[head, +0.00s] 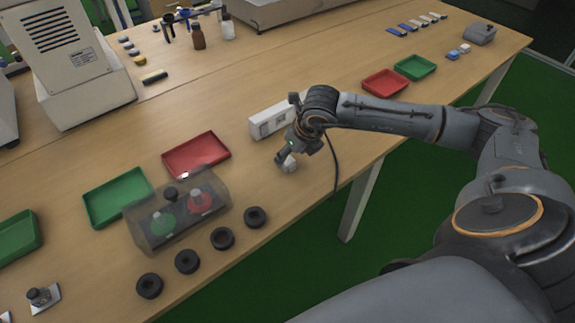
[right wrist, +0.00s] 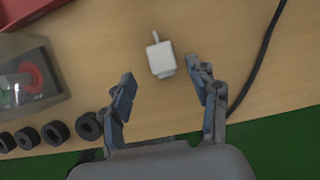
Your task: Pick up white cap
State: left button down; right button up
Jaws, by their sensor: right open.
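A small white cap (head: 289,166) sits on the wooden table below my right gripper (head: 286,157). In the right wrist view the white cap (right wrist: 161,60) is a blocky piece with a thin stem pointing away from the gripper. There my right gripper (right wrist: 164,82) is open, with one finger to each side and the cap mostly just beyond the fingertips. Whether the fingers are down at the cap's height I cannot tell. My left gripper is not in view.
A white box (head: 268,120) stands behind the cap. A clear-covered button box (head: 150,236) and several black rings (head: 222,238) are to the left. Red (head: 222,146) and green trays lie about. A dark cable (head: 335,160) hangs from my right arm. The table's front edge is close.

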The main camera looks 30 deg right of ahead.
aim_at(288, 160)
jog(key=b+x, duration=0.1)
jog(key=x, duration=0.3)
jog(key=shift+d, duration=0.15)
jog(key=c, duration=0.9)
jog(key=shift+r, duration=0.1)
jog(key=shift+c, duration=0.2)
